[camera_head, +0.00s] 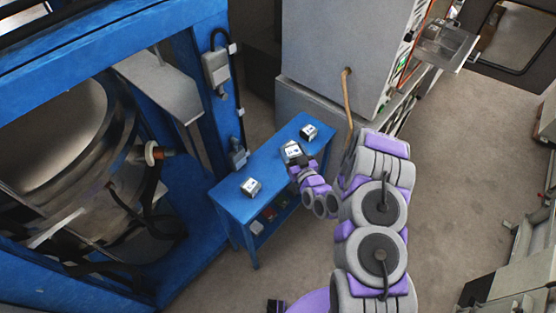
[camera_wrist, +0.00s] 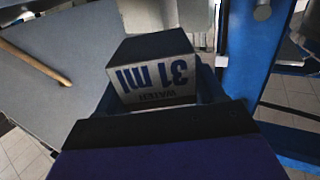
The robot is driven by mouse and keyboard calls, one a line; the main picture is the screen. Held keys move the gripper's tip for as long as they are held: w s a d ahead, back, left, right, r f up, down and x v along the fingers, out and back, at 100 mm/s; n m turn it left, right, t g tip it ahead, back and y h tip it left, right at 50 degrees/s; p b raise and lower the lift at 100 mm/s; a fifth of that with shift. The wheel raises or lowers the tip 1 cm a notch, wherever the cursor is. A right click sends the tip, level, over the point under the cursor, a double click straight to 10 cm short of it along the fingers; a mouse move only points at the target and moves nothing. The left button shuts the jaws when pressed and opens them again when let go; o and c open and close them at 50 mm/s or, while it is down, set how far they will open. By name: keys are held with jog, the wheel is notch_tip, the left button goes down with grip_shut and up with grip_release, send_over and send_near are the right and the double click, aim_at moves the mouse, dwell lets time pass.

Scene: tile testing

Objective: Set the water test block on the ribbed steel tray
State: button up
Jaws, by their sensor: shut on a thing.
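The water test block (camera_wrist: 155,78) fills the middle of the wrist view. It is a dark block with a pale label reading "31 ml" and "WATER", upside down in that view. In the head view the block (camera_head: 291,150) is at the tip of my gripper (camera_head: 299,164), over the blue table. My gripper is shut on it; the finger contact is mostly hidden. I cannot tell whether the block touches the tabletop. A shiny steel tray (camera_head: 446,45) juts from the grey cabinet at the upper right of the head view; ribs are too small to make out.
Two similar blocks sit on the blue table (camera_head: 275,164), one near the front (camera_head: 251,188) and one at the back (camera_head: 308,132). A grey cabinet (camera_head: 345,50) stands behind. A blue machine frame (camera_head: 195,110) stands left. Open floor (camera_head: 450,180) lies right of my arm.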

jog(key=s+a+f+n+y, duration=0.1)
jog(key=s+a+f, duration=0.2)
jog(key=s+f, duration=0.75)
jog(key=b, duration=0.5)
send_over(273, 171)
jog(key=shift+d+f+g, duration=0.1)
jog(key=shift+f+g, duration=0.15)
jog(key=shift+g, duration=0.15)
notch_tip(273, 171, down, 4)
jog(key=shift+r+b, duration=0.2)
jog(key=shift+b, duration=0.5)
jog(key=shift+r, duration=0.1)
jog(key=o, duration=1.3)
jog(key=shift+p+v, duration=2.25)
jog(key=shift+v, duration=3.85)
